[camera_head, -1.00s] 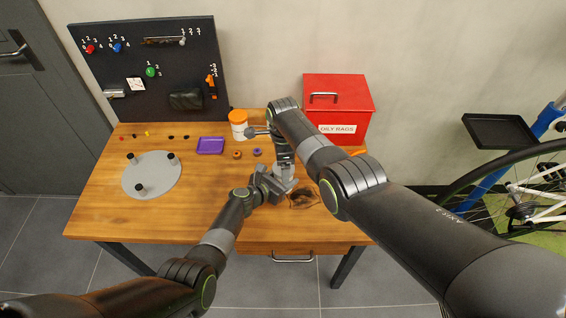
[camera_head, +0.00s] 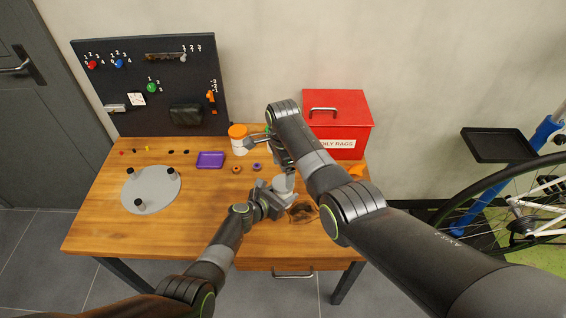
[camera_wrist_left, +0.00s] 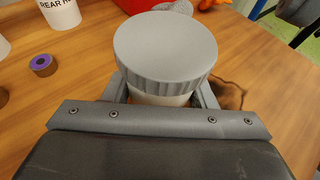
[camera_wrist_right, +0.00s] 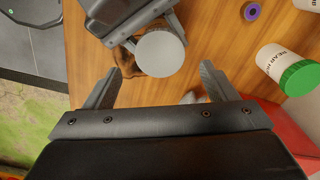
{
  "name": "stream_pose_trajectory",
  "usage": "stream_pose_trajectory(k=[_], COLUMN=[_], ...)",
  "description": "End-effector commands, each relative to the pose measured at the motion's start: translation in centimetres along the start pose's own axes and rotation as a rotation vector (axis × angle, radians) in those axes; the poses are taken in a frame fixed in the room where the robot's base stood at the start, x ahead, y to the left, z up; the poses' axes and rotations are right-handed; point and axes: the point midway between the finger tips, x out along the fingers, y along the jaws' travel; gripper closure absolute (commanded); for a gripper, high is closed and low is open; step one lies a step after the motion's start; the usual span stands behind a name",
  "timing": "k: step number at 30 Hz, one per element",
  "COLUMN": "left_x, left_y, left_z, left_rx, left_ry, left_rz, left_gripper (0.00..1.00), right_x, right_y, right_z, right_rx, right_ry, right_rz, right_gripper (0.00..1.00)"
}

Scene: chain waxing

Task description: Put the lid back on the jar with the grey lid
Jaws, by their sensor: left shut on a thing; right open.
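The jar with the grey lid stands in my left gripper (camera_wrist_left: 160,100), which is shut around the pale jar body (camera_wrist_left: 160,98) just under the lid. The grey ribbed lid (camera_wrist_left: 165,45) sits on the jar mouth and looks level. Whether it is fully tightened I cannot tell. The lid also shows in the head view (camera_head: 284,183), partly covered by my grippers. My right gripper (camera_wrist_right: 161,72) is open and empty, with its fingers apart from the lid, which lies just beyond the fingertips in the right wrist view.
An orange-lidded jar (camera_head: 238,132) and a green-lidded jar (camera_wrist_right: 299,78) stand behind. A purple tray (camera_head: 210,160), small rings (camera_head: 257,167) and a grey disc with pegs (camera_head: 151,189) lie to the left. A red box (camera_head: 338,125) stands at the back right.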

Motion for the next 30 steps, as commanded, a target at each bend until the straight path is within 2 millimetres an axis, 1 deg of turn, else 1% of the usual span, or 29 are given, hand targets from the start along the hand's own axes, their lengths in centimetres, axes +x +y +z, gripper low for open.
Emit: stream_pose_trajectory(k=[3,30], left_x=[0.0,0.0], left_y=[0.0,0.0], left_z=[0.0,0.0], left_rx=[0.0,0.0], left_ry=[0.0,0.0], left_rz=[0.0,0.0], left_gripper=[1.0,1.0], right_x=[-0.2,-1.4], right_y=[0.0,-0.1], right_z=[0.0,0.0], right_rx=[-0.182,-1.624], right_ry=[0.0,0.001], right_rz=[-0.001,0.0], right_gripper=[0.21,0.21])
